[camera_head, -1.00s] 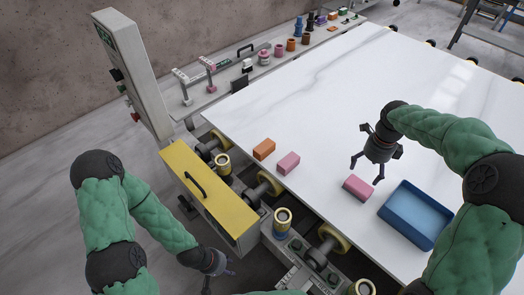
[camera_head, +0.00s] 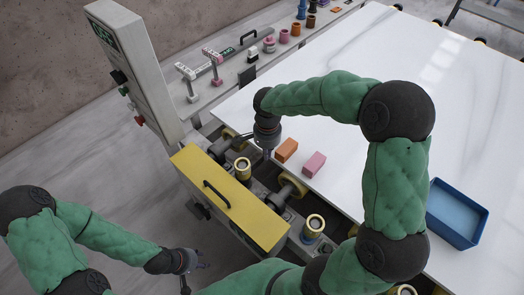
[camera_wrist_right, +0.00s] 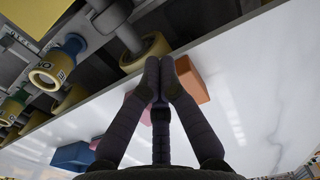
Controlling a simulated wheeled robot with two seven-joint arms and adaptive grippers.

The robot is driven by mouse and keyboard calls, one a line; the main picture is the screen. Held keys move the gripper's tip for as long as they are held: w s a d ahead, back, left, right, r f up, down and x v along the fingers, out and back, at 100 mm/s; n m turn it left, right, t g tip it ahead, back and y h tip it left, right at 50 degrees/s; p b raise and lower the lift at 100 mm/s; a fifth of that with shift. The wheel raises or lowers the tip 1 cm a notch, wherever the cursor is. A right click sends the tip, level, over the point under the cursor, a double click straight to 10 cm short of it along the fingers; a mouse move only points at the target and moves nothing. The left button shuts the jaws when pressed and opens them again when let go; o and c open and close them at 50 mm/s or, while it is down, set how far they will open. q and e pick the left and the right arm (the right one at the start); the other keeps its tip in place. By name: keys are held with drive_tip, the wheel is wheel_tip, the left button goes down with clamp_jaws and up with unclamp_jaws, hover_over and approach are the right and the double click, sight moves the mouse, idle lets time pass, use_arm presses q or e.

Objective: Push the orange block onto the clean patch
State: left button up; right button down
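The orange block (camera_head: 287,150) lies on the white marble slab (camera_head: 310,110) near its left edge. A pink block (camera_head: 314,164) lies to its right. My right gripper (camera_head: 267,154) is low at the slab's edge, just left of the orange block. In the right wrist view, its fingertips (camera_wrist_right: 160,63) are together and hold nothing, with the orange block (camera_wrist_right: 190,80) close beside them. I cannot tell whether they touch it. My left gripper (camera_head: 198,261) hangs low at the left, away from the slab; its finger opening is unclear. I cannot make out a distinct clean patch.
A blue tray (camera_head: 460,237) stands on the slab at the right. The yellow machine cover (camera_head: 222,200) and rollers (camera_head: 292,190) lie along the slab's near edge. A ledge (camera_head: 235,75) with several small items runs behind. The slab's far middle is clear.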

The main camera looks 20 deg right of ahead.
sight(301, 137)
drive_tip(key=shift+w+d+f+b, duration=0.25)
drive_tip(key=shift+d+f+b, duration=0.35)
drive_tip(key=shift+f, duration=0.75)
drive_tip(key=shift+w+d+f+b, duration=0.3)
drive_tip(key=shift+d+f+b, duration=0.3)
drive_tip(key=shift+f, duration=0.8)
drive_tip(key=shift+w+d+f+b, duration=0.25)
drive_tip(key=shift+d+f+b, duration=0.35)
drive_tip(key=shift+f, duration=0.75)
drive_tip(key=w+d+p, duration=0.1)
drive_tip(key=w+d, duration=0.1)
drive_tip(key=d, duration=0.3)
drive_tip(key=w+d+p, duration=0.1)
drive_tip(key=w+d, duration=0.1)
drive_tip(key=d, duration=0.3)
drive_tip(key=w+d+p, duration=0.1)
drive_tip(key=w+d, duration=0.1)
drive_tip(key=d, duration=0.4)
drive_tip(key=shift+w+d, duration=0.1)
drive_tip(key=shift+w, duration=0.2)
